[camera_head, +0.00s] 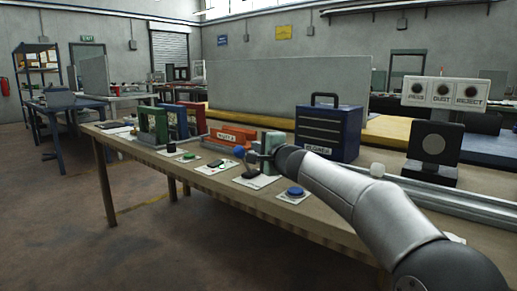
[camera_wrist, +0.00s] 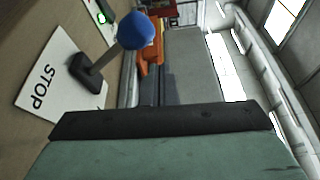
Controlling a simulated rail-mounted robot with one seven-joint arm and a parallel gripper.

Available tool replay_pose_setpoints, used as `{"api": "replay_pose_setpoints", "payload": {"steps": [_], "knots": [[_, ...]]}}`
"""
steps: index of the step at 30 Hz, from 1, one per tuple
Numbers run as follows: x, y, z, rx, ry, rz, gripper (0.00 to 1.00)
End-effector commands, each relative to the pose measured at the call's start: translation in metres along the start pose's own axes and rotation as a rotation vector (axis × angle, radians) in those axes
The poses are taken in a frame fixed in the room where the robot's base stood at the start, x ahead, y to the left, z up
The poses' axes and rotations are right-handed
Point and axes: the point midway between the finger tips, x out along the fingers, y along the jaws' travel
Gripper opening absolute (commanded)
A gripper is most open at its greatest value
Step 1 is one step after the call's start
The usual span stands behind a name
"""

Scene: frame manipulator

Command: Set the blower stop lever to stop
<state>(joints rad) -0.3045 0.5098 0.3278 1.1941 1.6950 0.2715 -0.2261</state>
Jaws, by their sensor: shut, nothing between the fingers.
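The lever is a dark stalk with a blue ball knob (camera_wrist: 136,31) on a small black base (camera_wrist: 84,76). It stands on a white card (camera_wrist: 35,85) printed STOP, and the stalk leans away from that word. In the head view the blue knob (camera_head: 239,151) shows just left of my gripper (camera_head: 257,158), above its card (camera_head: 262,182). My green-grey gripper with its dark tip edge (camera_wrist: 160,121) fills the bottom of the wrist view. It is shut and empty, near the knob; I see a gap between them in the wrist view.
A blue button (camera_head: 295,191) on a card lies right of the lever. A dark blue box (camera_head: 330,130) with a handle stands behind it. An orange block (camera_head: 232,134) and red and green frames (camera_head: 153,124) stand to the left. The table's front edge is mostly clear.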

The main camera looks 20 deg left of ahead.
Motion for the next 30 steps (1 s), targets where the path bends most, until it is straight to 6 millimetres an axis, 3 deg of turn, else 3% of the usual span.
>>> {"api": "replay_pose_setpoints", "payload": {"steps": [4, 7, 12, 18, 30], "knots": [[-0.006, -0.024, -0.021, 0.002, -0.001, 0.0, 0.0], [-0.032, -0.003, -0.021, 0.001, -0.003, 0.0, 0.0], [-0.068, 0.003, -0.024, 0.0, -0.002, 0.0, 0.0], [-0.095, 0.008, -0.025, 0.0, -0.003, 0.0, 0.0], [-0.102, 0.009, -0.026, 0.002, -0.004, 0.0, 0.0]]}}
